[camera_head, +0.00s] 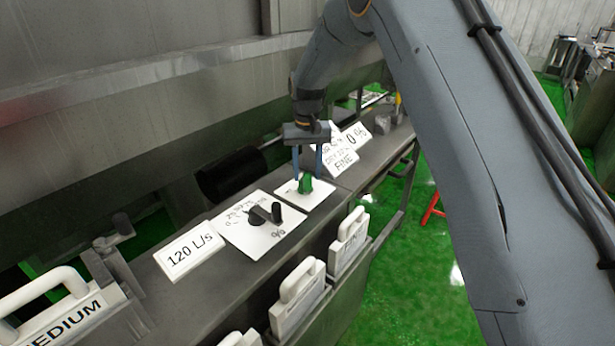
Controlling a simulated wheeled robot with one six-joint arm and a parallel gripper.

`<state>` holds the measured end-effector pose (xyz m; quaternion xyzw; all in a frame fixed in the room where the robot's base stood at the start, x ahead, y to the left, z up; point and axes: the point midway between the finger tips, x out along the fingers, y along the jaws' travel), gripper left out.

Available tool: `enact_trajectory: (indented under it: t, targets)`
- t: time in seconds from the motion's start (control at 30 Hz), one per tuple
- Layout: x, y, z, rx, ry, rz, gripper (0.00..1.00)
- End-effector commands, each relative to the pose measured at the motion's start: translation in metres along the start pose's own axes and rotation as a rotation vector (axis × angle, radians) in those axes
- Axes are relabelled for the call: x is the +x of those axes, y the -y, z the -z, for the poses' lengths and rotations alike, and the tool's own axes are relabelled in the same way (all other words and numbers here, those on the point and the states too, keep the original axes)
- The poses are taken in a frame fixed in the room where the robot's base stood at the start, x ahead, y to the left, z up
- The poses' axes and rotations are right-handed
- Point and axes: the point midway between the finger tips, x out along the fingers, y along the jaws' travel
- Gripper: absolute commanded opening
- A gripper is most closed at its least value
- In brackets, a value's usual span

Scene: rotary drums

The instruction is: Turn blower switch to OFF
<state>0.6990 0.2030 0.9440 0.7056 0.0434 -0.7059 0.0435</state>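A green rotary knob (306,184) stands on a small white plate (317,199) on the grey bench. No ON or OFF lettering is readable on this plate. My gripper (308,177) is above the plate, pointing down, with its two blue fingers apart, one on each side of the green knob. I cannot tell whether the fingers touch the knob. A black knob (265,213) sits on a larger white plate with a number scale (238,233), to the left of the green knob.
A grey metal wall (130,100) rises behind.

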Motion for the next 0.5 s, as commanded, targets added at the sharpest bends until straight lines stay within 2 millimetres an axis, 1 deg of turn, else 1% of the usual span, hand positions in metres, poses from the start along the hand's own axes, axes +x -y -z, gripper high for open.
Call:
enact_trajectory:
  t: [0.1,0.2,0.33,0.5]
  targets:
    - [0.016,0.000,-0.001,0.000,0.002,0.000,0.40]
    - [0.024,0.000,-0.001,0.000,0.001,0.000,0.40]
    - [0.030,0.000,0.000,0.000,0.000,0.000,0.40]
    - [0.031,0.000,0.000,0.000,-0.001,0.000,0.40]
